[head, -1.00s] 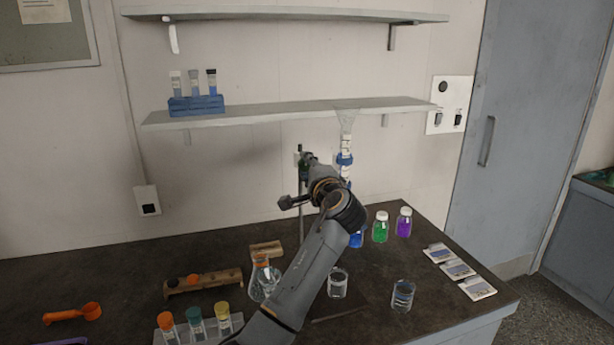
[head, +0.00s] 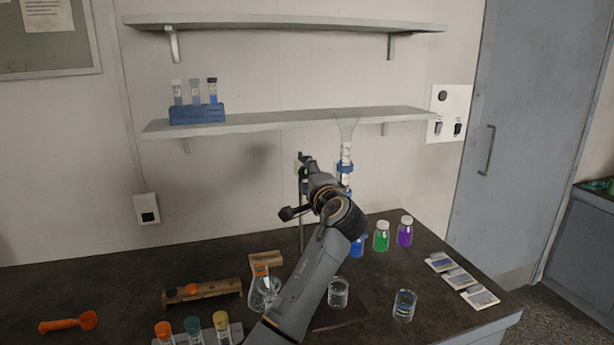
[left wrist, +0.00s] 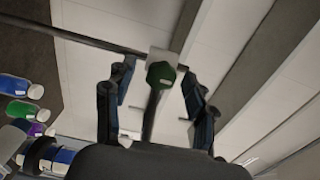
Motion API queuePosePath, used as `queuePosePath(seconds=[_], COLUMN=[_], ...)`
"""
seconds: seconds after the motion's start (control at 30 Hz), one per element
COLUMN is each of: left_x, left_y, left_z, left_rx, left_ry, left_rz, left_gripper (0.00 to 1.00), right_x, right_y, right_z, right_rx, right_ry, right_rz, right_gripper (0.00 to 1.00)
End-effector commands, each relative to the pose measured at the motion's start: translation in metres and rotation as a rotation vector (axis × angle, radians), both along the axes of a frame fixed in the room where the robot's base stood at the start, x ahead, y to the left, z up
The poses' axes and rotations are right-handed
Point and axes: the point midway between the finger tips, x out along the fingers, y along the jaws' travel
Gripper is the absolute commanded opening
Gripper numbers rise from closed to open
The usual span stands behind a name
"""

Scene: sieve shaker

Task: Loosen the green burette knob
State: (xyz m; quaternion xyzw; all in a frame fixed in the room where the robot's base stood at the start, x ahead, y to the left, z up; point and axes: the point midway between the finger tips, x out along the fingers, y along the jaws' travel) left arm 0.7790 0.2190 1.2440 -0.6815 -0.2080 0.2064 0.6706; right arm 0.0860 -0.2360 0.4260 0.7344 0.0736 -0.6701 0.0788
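The green knob (left wrist: 160,74) shows in the left wrist view, in front of a pale block on a dark rod. My left gripper (left wrist: 156,82) has one finger on each side of it, with visible gaps to both; the fingers are open. In the head view my left gripper (head: 308,168) reaches the stand beside the burette (head: 346,165), and a small patch of the green knob (head: 304,174) shows there, mostly hidden. My right gripper is not in view.
A green-filled bottle (head: 381,236) and a purple-filled bottle (head: 405,231) stand right of the stand. Beakers (head: 403,306) (head: 338,292) and a flask (head: 262,292) stand in front. A shelf (head: 290,119) runs above the gripper.

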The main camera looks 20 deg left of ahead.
Motion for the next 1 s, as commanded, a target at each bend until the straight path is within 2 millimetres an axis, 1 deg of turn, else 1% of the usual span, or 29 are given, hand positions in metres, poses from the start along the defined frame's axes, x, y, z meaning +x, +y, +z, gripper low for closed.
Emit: queuePosePath(seconds=[0.17,0.27,0.37,0.6,0.7,0.83,1.0], left_x=[-0.001,-0.008,-0.022,-0.065,-0.08,-0.093,-0.1], left_y=[-0.001,-0.007,-0.017,-0.045,-0.055,-0.064,-0.067], left_z=[0.001,0.0,0.0,0.0,0.0,0.0,0.0], left_rx=[0.001,0.001,-0.001,-0.001,-0.001,-0.001,0.001], left_ry=[-0.002,-0.002,-0.003,-0.002,0.0,-0.001,0.001], left_rz=[-0.001,-0.003,-0.004,-0.003,-0.003,-0.001,0.0], left_gripper=[0.55,0.55,0.55,0.55,0.55,0.55,0.55], right_x=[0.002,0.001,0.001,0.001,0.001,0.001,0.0], right_y=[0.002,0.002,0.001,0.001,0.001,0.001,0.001], right_z=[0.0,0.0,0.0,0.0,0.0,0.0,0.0], right_rx=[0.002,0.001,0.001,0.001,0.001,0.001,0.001], right_ry=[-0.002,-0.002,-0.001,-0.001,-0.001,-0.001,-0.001], right_rz=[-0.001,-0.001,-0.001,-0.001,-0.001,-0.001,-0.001], right_gripper=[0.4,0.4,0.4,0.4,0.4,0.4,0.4])
